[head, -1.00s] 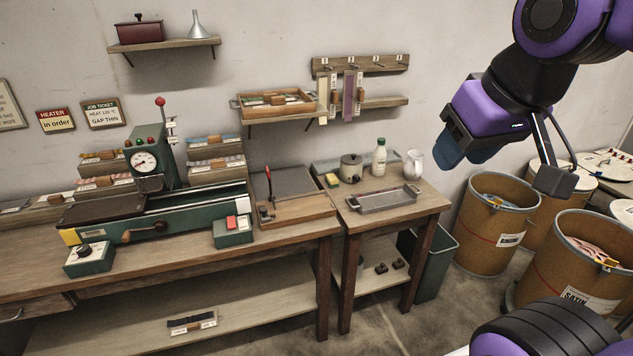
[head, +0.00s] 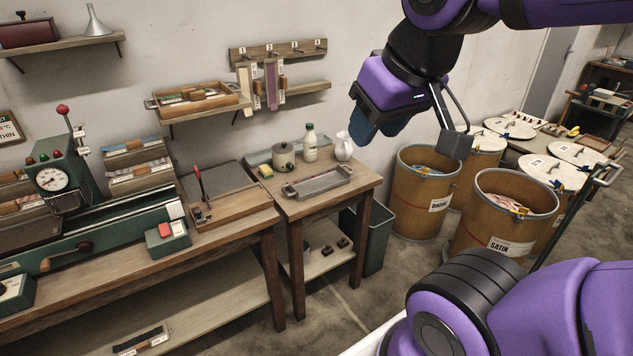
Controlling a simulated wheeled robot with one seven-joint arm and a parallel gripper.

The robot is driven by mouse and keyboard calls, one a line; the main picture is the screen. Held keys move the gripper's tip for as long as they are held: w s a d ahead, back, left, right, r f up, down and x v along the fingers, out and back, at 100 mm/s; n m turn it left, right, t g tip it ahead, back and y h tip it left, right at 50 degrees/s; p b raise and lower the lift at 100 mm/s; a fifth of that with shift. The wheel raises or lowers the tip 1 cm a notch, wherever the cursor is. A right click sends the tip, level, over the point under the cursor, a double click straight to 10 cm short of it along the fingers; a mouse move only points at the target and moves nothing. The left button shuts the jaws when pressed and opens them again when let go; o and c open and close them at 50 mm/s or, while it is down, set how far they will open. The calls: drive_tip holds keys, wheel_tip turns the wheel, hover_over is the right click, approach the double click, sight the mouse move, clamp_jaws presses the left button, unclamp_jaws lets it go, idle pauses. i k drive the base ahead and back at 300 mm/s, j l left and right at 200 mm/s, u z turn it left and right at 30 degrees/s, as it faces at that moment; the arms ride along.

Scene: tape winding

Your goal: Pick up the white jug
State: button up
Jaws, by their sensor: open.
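The white jug (head: 344,147) stands upright at the back right corner of the small wooden side table (head: 325,198). A white bottle with a green cap (head: 310,143) stands just left of it. My gripper (head: 415,140) hangs in the air at the upper middle of the head view, to the right of the jug in the picture. Its fingers are spread apart with nothing between them. It does not touch the jug.
A lidded pot (head: 284,156) and a grey metal tray (head: 320,184) share the side table. A green bin (head: 372,240) stands beside the table. Large drums, one marked SATIN (head: 490,222), stand to the right. A workbench with a winding machine (head: 100,240) is at left.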

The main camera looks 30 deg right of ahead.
sight(343, 148)
drive_tip(key=i+l+u, duration=0.1)
drive_tip(key=l, duration=0.35)
drive_tip(key=i+l+u, duration=0.1)
drive_tip(key=l, duration=0.35)
drive_tip(key=i+l, duration=0.25)
drive_tip(key=l, duration=0.25)
drive_tip(key=i+l+u, duration=0.15)
drive_tip(key=l, duration=0.3)
drive_tip(key=i+l+u, duration=0.1)
drive_tip(key=l, duration=0.35)
drive_tip(key=l+u, duration=0.1)
drive_tip(key=l, duration=0.4)
drive_tip(key=i, duration=0.05)
